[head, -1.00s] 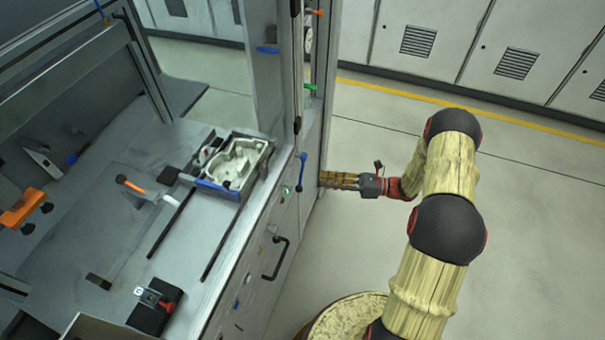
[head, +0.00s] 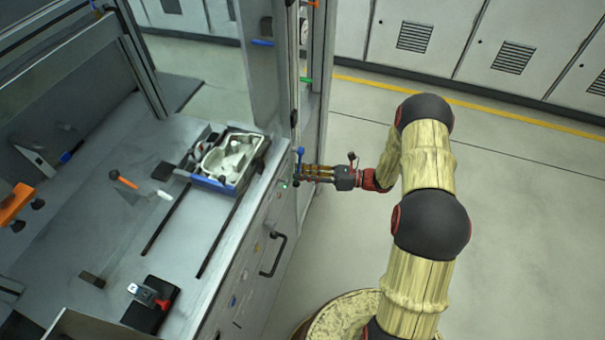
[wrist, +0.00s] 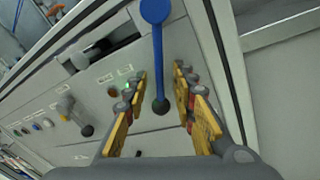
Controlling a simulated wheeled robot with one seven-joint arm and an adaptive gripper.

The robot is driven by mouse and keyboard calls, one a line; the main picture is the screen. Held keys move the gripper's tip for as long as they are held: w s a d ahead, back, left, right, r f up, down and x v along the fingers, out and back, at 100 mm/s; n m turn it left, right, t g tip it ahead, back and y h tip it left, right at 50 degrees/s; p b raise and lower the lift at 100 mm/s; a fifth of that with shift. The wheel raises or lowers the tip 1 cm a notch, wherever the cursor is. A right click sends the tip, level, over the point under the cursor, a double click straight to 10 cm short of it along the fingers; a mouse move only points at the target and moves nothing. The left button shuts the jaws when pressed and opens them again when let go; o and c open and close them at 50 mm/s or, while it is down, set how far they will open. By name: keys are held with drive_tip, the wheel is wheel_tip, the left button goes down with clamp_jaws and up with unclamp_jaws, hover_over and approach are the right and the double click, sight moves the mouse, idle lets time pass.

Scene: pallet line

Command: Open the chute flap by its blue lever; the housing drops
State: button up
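The blue lever (head: 299,155) is on the side panel of the grey station. In the wrist view, the lever (wrist: 158,50) hangs down from a round blue hub and ends in a black ball. My gripper (head: 304,173) is at the lever in the head view. In the wrist view, my gripper (wrist: 160,84) is open, with its yellow fingers on either side of the lever's lower part and gaps visible on both sides. A pale cast housing (head: 232,156) lies in a blue-edged tray at the station's edge. I cannot make out the chute flap.
A black handle (head: 273,255) sticks out from the panel below. A metal frame post (head: 318,100) stands just behind the lever. The floor (head: 520,220) on the right is clear.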

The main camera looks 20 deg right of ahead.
drive_tip(key=shift+c, duration=1.2)
drive_tip(key=c, duration=0.4)
clamp_jaws()
